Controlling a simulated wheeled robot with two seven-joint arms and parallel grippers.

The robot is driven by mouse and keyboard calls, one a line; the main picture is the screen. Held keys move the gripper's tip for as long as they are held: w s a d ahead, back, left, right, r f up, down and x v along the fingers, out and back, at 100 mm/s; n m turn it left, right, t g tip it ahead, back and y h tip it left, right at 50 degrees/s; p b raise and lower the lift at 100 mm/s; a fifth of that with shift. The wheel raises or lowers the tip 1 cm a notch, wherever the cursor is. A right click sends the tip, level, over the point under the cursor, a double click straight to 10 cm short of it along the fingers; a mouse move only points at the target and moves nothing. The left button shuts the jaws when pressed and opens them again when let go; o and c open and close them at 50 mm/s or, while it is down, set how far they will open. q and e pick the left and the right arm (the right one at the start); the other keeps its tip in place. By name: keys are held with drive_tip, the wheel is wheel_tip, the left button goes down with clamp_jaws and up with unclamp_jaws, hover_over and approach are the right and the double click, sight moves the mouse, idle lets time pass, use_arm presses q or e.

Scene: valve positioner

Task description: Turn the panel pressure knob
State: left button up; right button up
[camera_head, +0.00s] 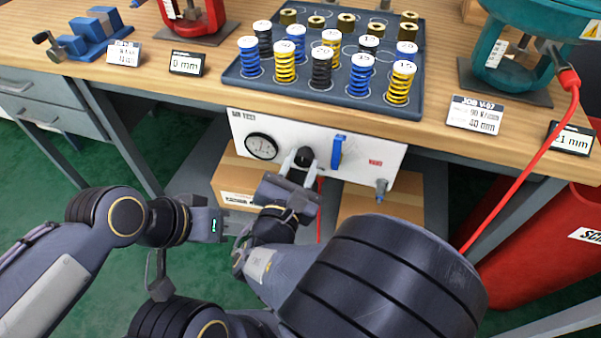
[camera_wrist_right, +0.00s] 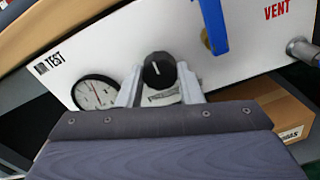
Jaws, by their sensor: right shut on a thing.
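The black pressure knob (camera_head: 304,157) is on the white panel (camera_head: 364,150) under the bench's front edge. In the right wrist view the knob (camera_wrist_right: 159,70) has a white mark on its face. My right gripper (camera_head: 297,164) is at the panel, its pale fingers on either side of the knob and shut on it; the fingers also show in the right wrist view (camera_wrist_right: 160,82). A round gauge (camera_head: 261,146) is left of the knob. My left gripper (camera_head: 196,263) is low at the left, away from the panel; its fingertips are too unclear to tell their opening.
A blue lever (camera_head: 338,150) and a metal fitting (camera_head: 381,189) are right of the knob on the panel. A tray of springs (camera_head: 240,86) lies on the bench (camera_head: 210,76) above. A red hose (camera_head: 518,180) hangs at right. Cardboard boxes (camera_head: 382,204) are below.

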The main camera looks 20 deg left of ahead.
drive_tip(key=m+b, duration=0.6)
drive_tip(key=b, duration=0.1)
drive_tip(key=shift+f, duration=0.25)
drive_tip(key=shift+r+m+b, duration=0.2)
drive_tip(key=shift+m+b, duration=0.8)
drive_tip(key=shift+b, duration=0.1)
drive_tip(key=o, duration=1)
drive_tip(key=shift+r, duration=0.1)
drive_tip(key=shift+c, duration=0.2)
drive_tip(key=shift+s, duration=0.1)
